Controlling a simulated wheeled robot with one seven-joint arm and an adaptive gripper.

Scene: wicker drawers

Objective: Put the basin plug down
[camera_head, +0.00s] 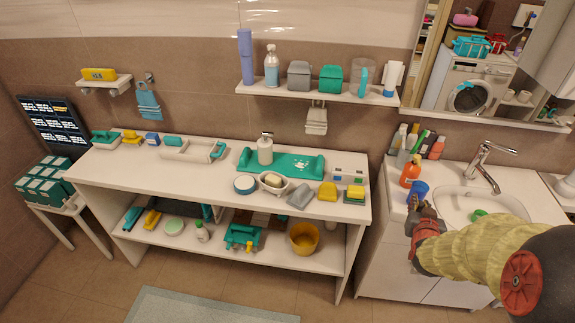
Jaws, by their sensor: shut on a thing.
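My gripper (422,211) is at the front left edge of the washbasin cabinet, left of the white basin (462,203). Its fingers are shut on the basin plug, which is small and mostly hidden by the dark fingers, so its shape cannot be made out. A blue cup (418,188) stands on the counter just behind the fingertips; I cannot tell if they touch. A small green thing (479,215) lies in the basin, partly covered by my arm.
A chrome tap (485,165) rises behind the basin. An orange pump bottle (410,172) and several other bottles stand on the counter's left side. The floor in front is mostly clear, with a pale mat (210,306).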

